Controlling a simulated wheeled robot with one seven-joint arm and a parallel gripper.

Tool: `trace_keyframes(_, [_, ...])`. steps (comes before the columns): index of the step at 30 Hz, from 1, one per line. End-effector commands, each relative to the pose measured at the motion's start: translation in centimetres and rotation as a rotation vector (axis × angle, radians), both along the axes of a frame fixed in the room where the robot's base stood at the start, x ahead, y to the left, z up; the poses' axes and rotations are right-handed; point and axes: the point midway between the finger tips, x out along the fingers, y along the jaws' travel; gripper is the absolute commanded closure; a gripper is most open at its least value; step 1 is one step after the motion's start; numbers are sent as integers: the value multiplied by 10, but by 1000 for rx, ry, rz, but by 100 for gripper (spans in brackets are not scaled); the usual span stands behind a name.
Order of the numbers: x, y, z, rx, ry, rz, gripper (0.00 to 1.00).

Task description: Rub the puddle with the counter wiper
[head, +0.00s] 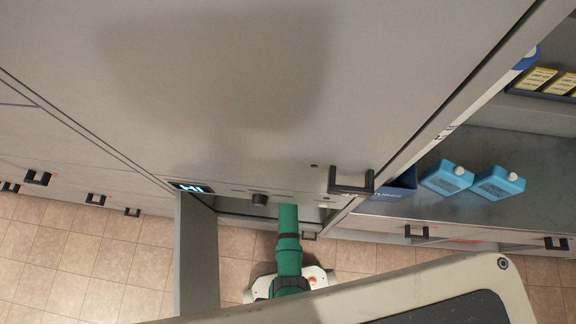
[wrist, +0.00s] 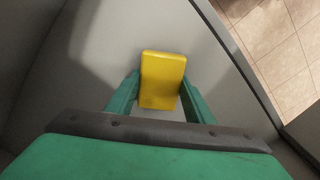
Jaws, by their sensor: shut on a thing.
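My gripper (wrist: 161,88) shows in the wrist view with its two green fingers on either side of a yellow block (wrist: 162,72), which appears to be the counter wiper. It is shut on the block. The block's far end points at a plain grey surface (wrist: 195,35); I cannot tell whether it touches it. In the head view my green arm reaches into a grey opening below a large panel, and the gripper and wiper are hidden there. No puddle can be made out in either view.
A large grey cabinet panel (head: 220,90) with a black handle (head: 351,181) fills much of the head view. A grey side panel (head: 197,255) stands left of my arm. Tiled floor (head: 100,245) lies below.

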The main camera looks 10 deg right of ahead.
Motion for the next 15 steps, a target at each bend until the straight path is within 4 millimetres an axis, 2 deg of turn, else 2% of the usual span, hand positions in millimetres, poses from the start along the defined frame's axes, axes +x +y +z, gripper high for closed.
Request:
trace_keyframes(10, [5,28,-5,3,5,5,82])
trace_keyframes(11, [5,30,-5,4,7,6,87])
trace_keyframes(14, [6,34,-6,5,7,6,87])
trace_keyframes(15, [6,35,-6,5,8,7,92])
